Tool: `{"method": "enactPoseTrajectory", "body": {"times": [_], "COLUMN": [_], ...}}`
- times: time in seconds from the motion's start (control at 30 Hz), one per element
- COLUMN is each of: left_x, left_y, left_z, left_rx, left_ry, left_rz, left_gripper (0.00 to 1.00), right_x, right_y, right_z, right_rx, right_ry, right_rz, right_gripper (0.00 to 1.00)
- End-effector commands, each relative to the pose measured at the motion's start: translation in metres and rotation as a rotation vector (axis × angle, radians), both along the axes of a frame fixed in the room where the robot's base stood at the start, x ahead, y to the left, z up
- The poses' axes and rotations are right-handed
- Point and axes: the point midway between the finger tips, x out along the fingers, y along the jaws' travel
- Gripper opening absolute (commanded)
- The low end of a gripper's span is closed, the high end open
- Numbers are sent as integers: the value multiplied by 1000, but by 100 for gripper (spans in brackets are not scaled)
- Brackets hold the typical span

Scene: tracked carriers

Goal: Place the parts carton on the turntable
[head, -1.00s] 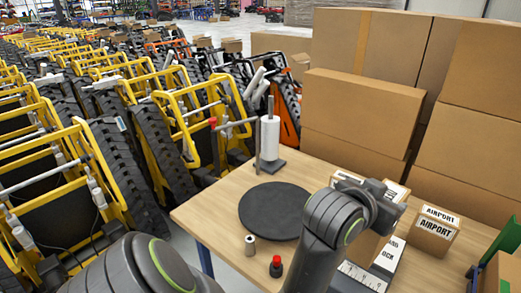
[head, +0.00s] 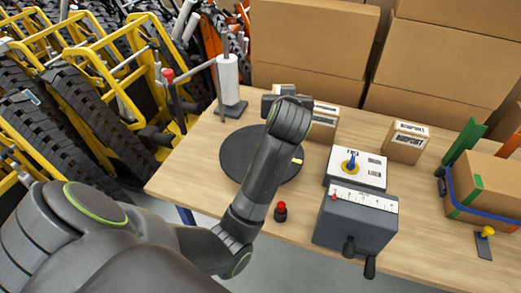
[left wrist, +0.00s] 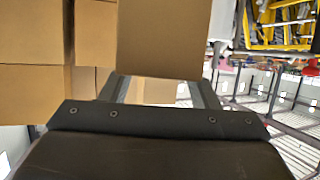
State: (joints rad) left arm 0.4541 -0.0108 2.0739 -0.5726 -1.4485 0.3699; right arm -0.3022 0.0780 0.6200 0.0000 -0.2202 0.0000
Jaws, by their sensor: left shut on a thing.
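My arm hides part of the carton. In the left wrist view the brown carton (left wrist: 165,38) sits between the fingers (left wrist: 160,88). The turntable (head: 236,158), a flat black disc, lies on the wooden table, partly behind my forearm. The carton appears over or just behind the turntable's far right side; I cannot tell its exact height. My right gripper is not in view.
A white roll on a stand (head: 228,85) is behind the turntable. To the right are a grey crank box (head: 350,227), a labelled plate (head: 370,175), an AIRPORT carton (head: 405,145) and a strapped carton (head: 480,190). Large boxes (head: 310,45) stand behind.

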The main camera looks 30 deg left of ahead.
Motion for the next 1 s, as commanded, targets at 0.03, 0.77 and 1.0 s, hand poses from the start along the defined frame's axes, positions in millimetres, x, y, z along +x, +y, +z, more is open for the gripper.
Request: {"method": "enactPoseTrajectory", "body": {"times": [0.03,0.77,1.0], "left_x": [8,33,34], "left_y": [13,83,82], "left_z": [-2,-73,-98], "left_rx": [8,-3,-4], "left_ry": [1,1,1], "left_rz": [63,411,410], "left_gripper": [0,0,0], "right_x": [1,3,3], "right_y": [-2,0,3], "right_z": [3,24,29], "right_rx": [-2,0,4], "right_ry": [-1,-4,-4], "right_rz": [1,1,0], "right_gripper": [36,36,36]}}
